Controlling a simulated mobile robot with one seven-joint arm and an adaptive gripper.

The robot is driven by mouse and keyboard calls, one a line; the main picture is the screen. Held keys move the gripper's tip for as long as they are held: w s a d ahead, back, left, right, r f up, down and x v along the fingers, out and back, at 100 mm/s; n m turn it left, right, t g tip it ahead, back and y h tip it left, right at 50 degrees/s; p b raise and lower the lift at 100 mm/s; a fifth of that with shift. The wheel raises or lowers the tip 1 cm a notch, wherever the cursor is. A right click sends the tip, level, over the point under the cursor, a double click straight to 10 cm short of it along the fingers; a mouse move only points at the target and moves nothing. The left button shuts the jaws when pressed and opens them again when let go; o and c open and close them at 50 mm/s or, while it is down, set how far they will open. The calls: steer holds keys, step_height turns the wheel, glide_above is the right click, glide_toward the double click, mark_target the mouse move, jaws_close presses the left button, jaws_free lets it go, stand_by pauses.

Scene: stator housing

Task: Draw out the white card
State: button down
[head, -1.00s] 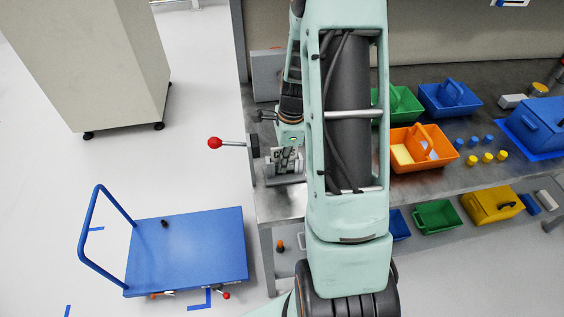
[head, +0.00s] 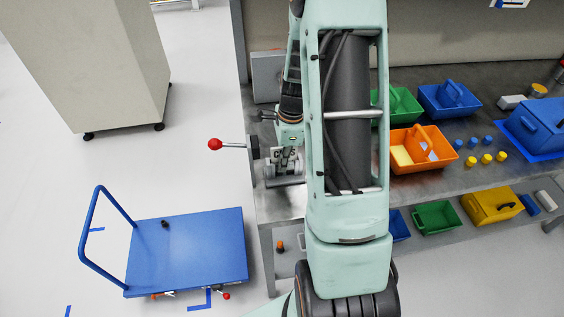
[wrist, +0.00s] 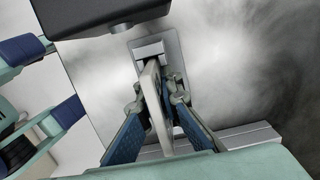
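The white card (wrist: 158,112) is a thin pale plate in the wrist view, standing nearly edge-on and leaning slightly. Its far end is at a grey metal holder (wrist: 150,50). My gripper (wrist: 158,95) has its two blue-padded fingers on either side of the card, with the tips drawn in close to it. Whether both pads press on the card cannot be made out. In the head view my gripper (head: 284,158) is low over the left end of the workbench, at a small metal fixture (head: 284,172). My arm hides part of that area, and the card is not clear there.
A red-knobbed lever (head: 215,144) sticks out from the left bench edge. A grey box (head: 267,75) stands behind the fixture. An orange bin (head: 422,158), a green bin (head: 402,103) and a blue bin (head: 450,97) stand right of my arm. A blue trolley (head: 190,245) is on the floor.

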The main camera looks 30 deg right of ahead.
steer(key=shift+r+p, duration=2.25)
steer(key=shift+r, duration=0.85)
step_height(320, 180, up, 2)
steer(key=shift+r+p, duration=0.1)
steer(key=shift+p, duration=0.75)
steer(key=shift+r, duration=2)
